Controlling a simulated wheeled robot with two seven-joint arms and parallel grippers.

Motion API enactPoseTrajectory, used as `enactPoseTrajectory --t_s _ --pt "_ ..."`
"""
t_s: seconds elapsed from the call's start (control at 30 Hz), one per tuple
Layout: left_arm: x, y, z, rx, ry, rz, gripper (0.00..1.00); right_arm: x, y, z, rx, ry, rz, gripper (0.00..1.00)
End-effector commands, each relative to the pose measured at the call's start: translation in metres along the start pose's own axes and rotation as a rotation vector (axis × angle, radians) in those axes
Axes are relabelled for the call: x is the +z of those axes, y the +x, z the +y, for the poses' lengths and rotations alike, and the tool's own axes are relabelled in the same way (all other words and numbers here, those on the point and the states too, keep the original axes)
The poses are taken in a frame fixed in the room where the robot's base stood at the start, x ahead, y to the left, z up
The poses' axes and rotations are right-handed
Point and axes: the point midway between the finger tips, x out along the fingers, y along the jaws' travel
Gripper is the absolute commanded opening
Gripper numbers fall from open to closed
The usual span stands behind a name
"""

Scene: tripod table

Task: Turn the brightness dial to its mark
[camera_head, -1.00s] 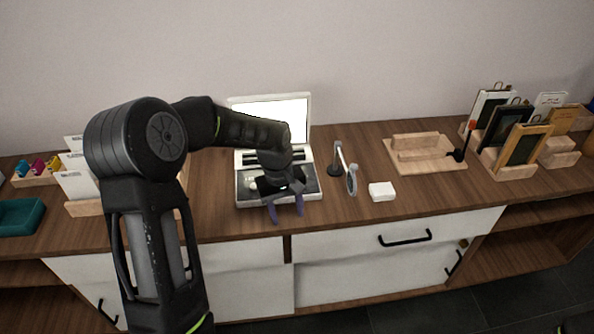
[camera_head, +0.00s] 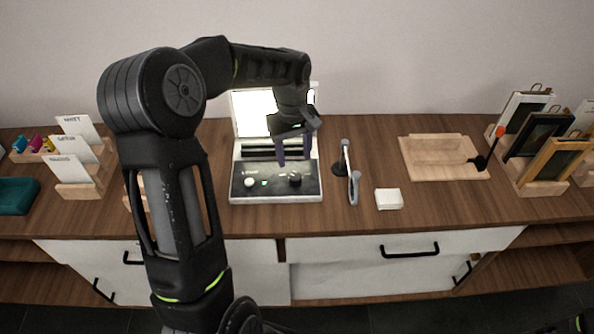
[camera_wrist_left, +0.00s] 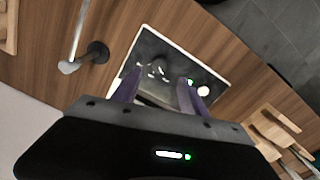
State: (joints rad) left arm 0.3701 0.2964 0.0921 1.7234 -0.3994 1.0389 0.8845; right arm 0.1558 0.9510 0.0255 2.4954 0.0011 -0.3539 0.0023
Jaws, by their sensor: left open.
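A light box with a lit white screen (camera_head: 256,117) stands open on the table. Its dark front panel (camera_head: 272,193) carries a black dial (camera_head: 295,180), a white round knob (camera_head: 249,182) and a small green light. My left gripper (camera_head: 295,158) is open and empty above the rear of the panel, fingers pointing down, apart from the dial. In the left wrist view, the fingers (camera_wrist_left: 158,92) straddle part of the panel (camera_wrist_left: 150,47), and the white knob (camera_wrist_left: 203,91) shows near one fingertip. The dial's mark is too small to make out. My right gripper is not in view.
A grey stand (camera_head: 352,178) and a small white block (camera_head: 389,199) are close on the right. A wooden tray (camera_head: 420,172) and framed pictures (camera_head: 553,160) are farther right. Card holders (camera_head: 82,180) and a teal tray (camera_head: 14,200) are at left.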

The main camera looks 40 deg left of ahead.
Motion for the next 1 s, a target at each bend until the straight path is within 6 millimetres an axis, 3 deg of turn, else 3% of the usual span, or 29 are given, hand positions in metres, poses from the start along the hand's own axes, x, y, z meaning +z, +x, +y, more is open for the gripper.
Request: enactPoseTrajectory --t_s 0.17,0.6,1.0 --pt "0.0 0.009 -0.001 -0.003 0.0 -0.003 0.51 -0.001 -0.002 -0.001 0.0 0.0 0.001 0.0" --pt "0.001 0.07 0.0 -0.002 0.001 -0.003 0.51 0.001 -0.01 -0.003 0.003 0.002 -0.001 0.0" --pt "0.001 0.079 0.0 0.0 0.0 -0.001 0.49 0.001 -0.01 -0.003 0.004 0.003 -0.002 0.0"
